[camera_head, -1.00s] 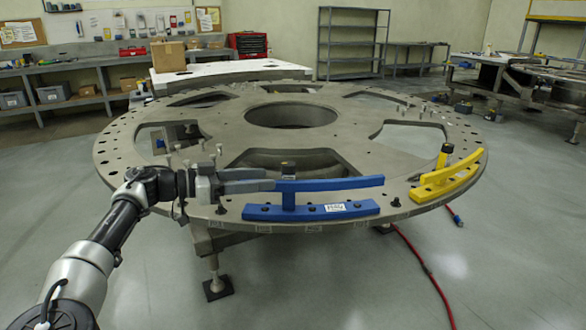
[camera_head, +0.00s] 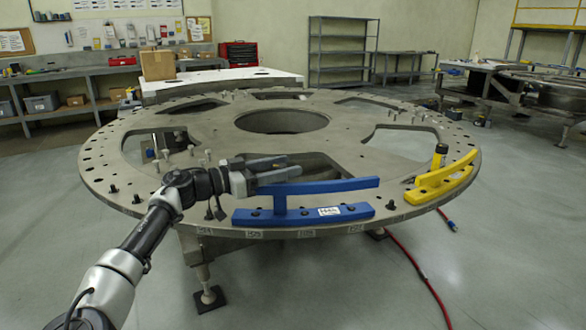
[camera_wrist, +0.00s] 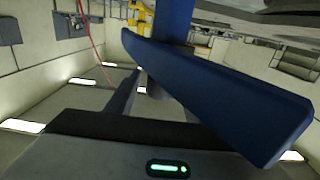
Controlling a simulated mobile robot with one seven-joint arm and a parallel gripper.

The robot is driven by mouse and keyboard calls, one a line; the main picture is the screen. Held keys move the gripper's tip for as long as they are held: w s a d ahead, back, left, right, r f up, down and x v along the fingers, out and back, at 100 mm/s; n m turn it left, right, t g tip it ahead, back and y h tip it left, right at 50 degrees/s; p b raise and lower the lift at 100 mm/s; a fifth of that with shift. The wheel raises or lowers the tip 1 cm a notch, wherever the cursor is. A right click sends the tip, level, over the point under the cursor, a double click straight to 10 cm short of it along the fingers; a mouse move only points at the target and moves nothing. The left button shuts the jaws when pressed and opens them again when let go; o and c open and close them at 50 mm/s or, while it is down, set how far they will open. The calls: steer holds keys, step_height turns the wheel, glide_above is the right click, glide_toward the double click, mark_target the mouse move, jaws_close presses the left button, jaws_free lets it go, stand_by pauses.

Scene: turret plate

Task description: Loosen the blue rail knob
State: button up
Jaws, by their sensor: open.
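The blue rail (camera_head: 330,187) has a raised bar on a post above a labelled base, bolted near the front rim of the round grey turret plate (camera_head: 345,150). Its dark knob, behind the bar, cannot be made out now; my gripper covers that area. My gripper (camera_head: 293,164) is open, its two fingers apart and pointing right, at the left end of the blue bar. I cannot tell whether the knob is between the fingers. In the wrist view the blue bar (camera_wrist: 220,90) crosses close in front of the fingers and hides part of them.
A yellow rail (camera_head: 440,182) with an upright black-topped knob (camera_head: 440,152) stands right of the blue one. Several bolts and pegs stick up on the plate's left. A red hose (camera_head: 415,262) lies on the open floor.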

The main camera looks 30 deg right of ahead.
steer(key=shift+d, duration=1.5)
steer(key=shift+c, duration=0.2)
steer(key=c, duration=1)
